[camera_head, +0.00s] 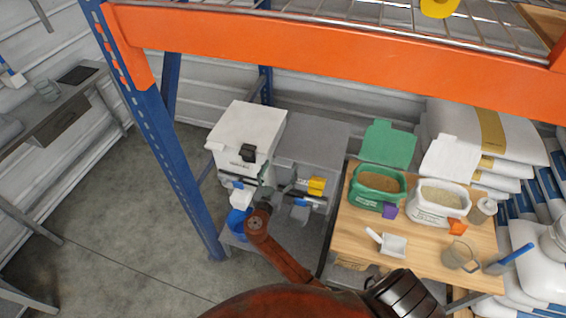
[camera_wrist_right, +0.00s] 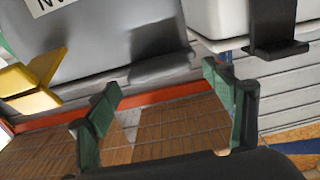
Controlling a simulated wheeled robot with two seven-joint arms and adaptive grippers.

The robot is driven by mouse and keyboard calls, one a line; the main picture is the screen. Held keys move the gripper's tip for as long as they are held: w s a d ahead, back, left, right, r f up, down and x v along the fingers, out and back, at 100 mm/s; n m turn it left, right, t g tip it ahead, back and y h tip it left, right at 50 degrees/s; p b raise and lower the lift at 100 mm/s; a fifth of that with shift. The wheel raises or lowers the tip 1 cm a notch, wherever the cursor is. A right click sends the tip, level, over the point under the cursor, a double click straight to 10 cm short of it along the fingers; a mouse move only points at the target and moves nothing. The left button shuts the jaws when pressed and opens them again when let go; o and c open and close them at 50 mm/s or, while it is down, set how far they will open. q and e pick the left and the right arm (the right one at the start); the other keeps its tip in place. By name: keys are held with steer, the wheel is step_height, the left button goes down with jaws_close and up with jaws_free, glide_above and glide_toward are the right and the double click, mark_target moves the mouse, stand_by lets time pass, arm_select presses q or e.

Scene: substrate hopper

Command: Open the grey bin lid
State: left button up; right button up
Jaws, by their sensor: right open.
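The grey bin (camera_head: 290,172) stands on the rack beside a white bin, and its flat grey lid (camera_head: 315,138) is down. A yellow tab (camera_head: 316,186) sticks out at its front right; this tab is at the left in the wrist view (camera_wrist_right: 28,92). The wrist view shows the grey bin (camera_wrist_right: 100,38) close up, with a grey lip (camera_wrist_right: 160,70) along its edge. My right gripper (camera_head: 277,190) is in front of the grey bin near its left side. Its green fingers (camera_wrist_right: 168,108) are apart with nothing between them. My left gripper is not in view.
The white bin (camera_head: 235,135) with a black latch (camera_head: 247,153) adjoins on the left. A blue bucket (camera_head: 239,224) is below. On the right, a wooden table (camera_head: 350,240) holds open green (camera_head: 377,200) and white (camera_head: 436,213) tubs and a scoop (camera_head: 392,244). An orange beam (camera_head: 330,62) crosses above.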

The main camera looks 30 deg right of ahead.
mark_target(282, 166)
steer(key=shift+x, duration=1.15)
arm_select(q)
steer(key=shift+w+r, duration=0.4)
steer(key=shift+w, duration=0.05)
arm_select(e)
steer(key=shift+w+d, duration=0.25)
steer(key=shift+d, duration=0.05)
steer(key=shift+c, duration=0.2)
